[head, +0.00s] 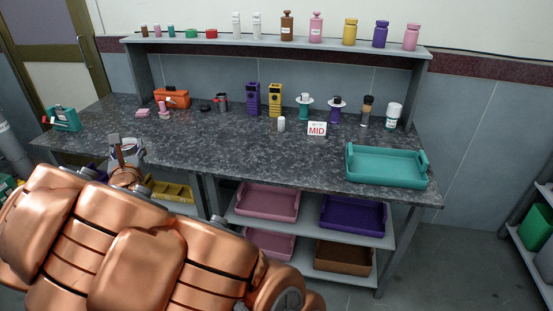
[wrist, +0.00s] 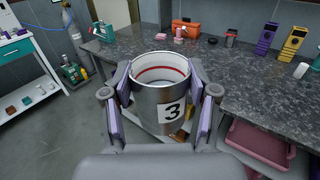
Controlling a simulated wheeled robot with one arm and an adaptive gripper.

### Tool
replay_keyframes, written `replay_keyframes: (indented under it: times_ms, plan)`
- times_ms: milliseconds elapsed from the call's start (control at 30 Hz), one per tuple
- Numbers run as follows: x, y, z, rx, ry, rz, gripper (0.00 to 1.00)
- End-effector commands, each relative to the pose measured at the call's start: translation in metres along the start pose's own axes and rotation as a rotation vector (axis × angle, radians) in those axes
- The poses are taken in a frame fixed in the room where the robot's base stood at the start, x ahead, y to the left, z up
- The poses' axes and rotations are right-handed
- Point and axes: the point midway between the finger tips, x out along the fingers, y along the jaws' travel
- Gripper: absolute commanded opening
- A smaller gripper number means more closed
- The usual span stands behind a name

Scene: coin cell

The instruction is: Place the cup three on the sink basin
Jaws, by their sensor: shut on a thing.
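Cup three (wrist: 150,108) is a metal cup with a white inside, a red ring near the rim and a white label reading 3. My gripper (wrist: 160,84) is shut around it, one finger on each side, and holds it upright. In the head view my gripper (head: 124,152) is at the left front edge of the bench, with the cup's pale rim (head: 135,145) partly hidden behind it. I cannot make out a sink basin in either view.
The grey speckled bench (head: 235,150) has free room in its front middle. A teal tray (head: 387,180) stands at its right end. A MID sign (head: 317,129), a white cylinder (head: 281,124) and several bottles stand farther back. An orange toolbox (head: 172,98) is at the back left.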

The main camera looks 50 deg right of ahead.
Motion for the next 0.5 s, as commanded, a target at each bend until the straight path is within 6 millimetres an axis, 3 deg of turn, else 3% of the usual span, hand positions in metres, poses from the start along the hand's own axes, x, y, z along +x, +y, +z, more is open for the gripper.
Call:
replay_keyframes:
  times_ms: [200, 500]
  plan:
    - [0.028, -0.062, 0.004, 0.004, -0.003, -0.120, 0.03]
    - [0.054, -0.147, 0.011, 0.008, -0.005, -0.271, 0.03]
